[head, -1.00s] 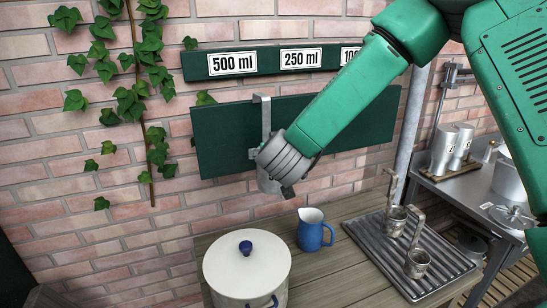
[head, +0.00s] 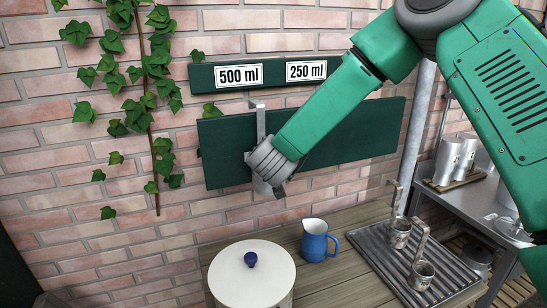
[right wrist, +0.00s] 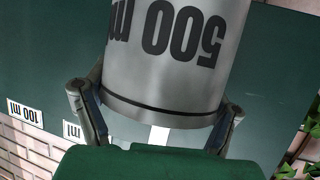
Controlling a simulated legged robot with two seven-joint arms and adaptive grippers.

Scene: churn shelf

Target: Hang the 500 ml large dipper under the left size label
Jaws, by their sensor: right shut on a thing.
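The 500 ml dipper is a grey metal cup with a long upright handle (head: 261,125) and a hook at its top. In the right wrist view the cup (right wrist: 170,65) shows "500" upside down. My right gripper (head: 268,167) is shut on the cup, one finger on each side, and hides most of it in the head view. The hook is just above the top edge of the dark green board (head: 222,150), below and slightly right of the 500 ml label (head: 239,75). I cannot tell whether it touches. The 250 ml label (head: 306,70) is to the right. My left gripper is out of view.
Below are a white-lidded pot (head: 240,280) with a blue knob and a blue jug (head: 316,241). Two smaller dippers (head: 399,235) (head: 422,272) stand on a ribbed tray (head: 378,255). Ivy (head: 150,100) climbs the brick wall to the left. My right arm covers the upper strip's right part.

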